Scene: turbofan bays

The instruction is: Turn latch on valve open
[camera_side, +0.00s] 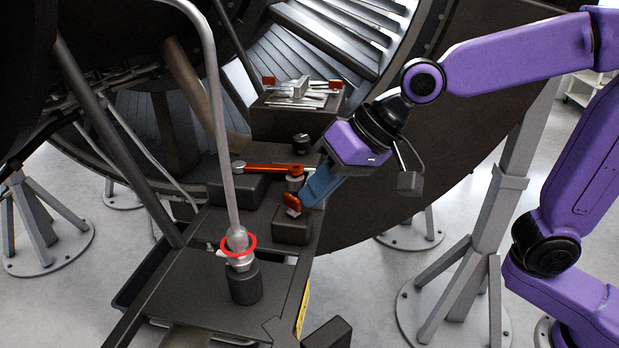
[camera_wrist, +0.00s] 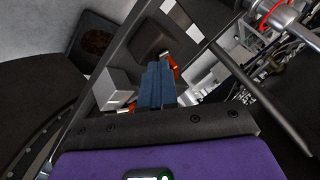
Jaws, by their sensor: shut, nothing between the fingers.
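My gripper (camera_side: 304,202) has blue fingers, shut and empty, pointing down and left in the side view. A short orange latch (camera_side: 291,203) stands on a dark block (camera_side: 292,230) right beside the fingertips; I cannot tell whether they touch. A longer orange lever (camera_side: 264,168) lies nearly level across dark blocks behind it. In the wrist view my shut blue fingers (camera_wrist: 158,66) point up the picture. An orange part (camera_wrist: 172,65) shows just beyond the tips, partly hidden by them, and another orange part (camera_wrist: 124,108) lies left of the fingers.
A grey pipe (camera_side: 222,130) runs down to a fitting with a red ring (camera_side: 238,246), left of the gripper. A dark stand (camera_side: 296,120) holding metal pieces with red ends is behind. The large dark engine casing (camera_side: 450,150) curves close behind my wrist.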

